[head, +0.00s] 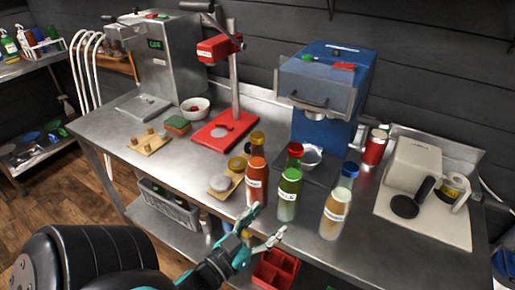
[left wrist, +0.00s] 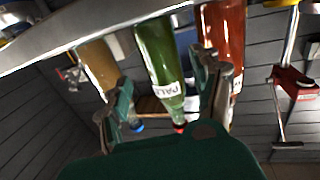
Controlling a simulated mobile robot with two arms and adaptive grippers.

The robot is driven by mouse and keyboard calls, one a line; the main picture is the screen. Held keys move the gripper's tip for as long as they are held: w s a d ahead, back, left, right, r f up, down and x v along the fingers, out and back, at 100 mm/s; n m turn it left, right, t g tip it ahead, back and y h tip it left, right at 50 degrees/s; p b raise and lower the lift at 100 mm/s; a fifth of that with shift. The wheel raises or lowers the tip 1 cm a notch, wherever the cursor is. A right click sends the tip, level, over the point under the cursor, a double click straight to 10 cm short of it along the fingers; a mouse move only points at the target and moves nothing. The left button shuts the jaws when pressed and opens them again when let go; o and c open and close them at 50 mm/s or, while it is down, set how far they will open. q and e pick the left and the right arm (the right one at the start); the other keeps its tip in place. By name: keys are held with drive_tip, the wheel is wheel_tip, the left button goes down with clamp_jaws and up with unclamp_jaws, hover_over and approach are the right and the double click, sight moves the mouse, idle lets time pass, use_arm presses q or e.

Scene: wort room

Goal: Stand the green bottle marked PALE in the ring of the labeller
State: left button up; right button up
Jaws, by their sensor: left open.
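The green bottle (head: 289,186) with a red cap stands upright on the steel bench near its front edge, between a red-brown bottle (head: 257,184) and an amber bottle with a blue cap (head: 336,206). In the left wrist view, which is upside down, the green bottle (left wrist: 160,60) shows its PALE label between my finger tips. My left gripper (head: 266,226) is open and empty in front of the bench edge, apart from the bottle. A pale unit (head: 425,225) with a black disc or ring and a roll stands at right; it looks like the labeller. My right gripper is out of view.
A blue machine (head: 325,85) with a bowl stands behind the bottles. A red press (head: 218,130) stands left of them. A small wooden board (head: 228,190) with round pieces lies beside the red-brown bottle. A red crate (head: 276,272) is below the bench edge.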

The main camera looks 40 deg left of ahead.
use_arm(q)
drive_tip(key=s, duration=0.3)
idle(0.6)
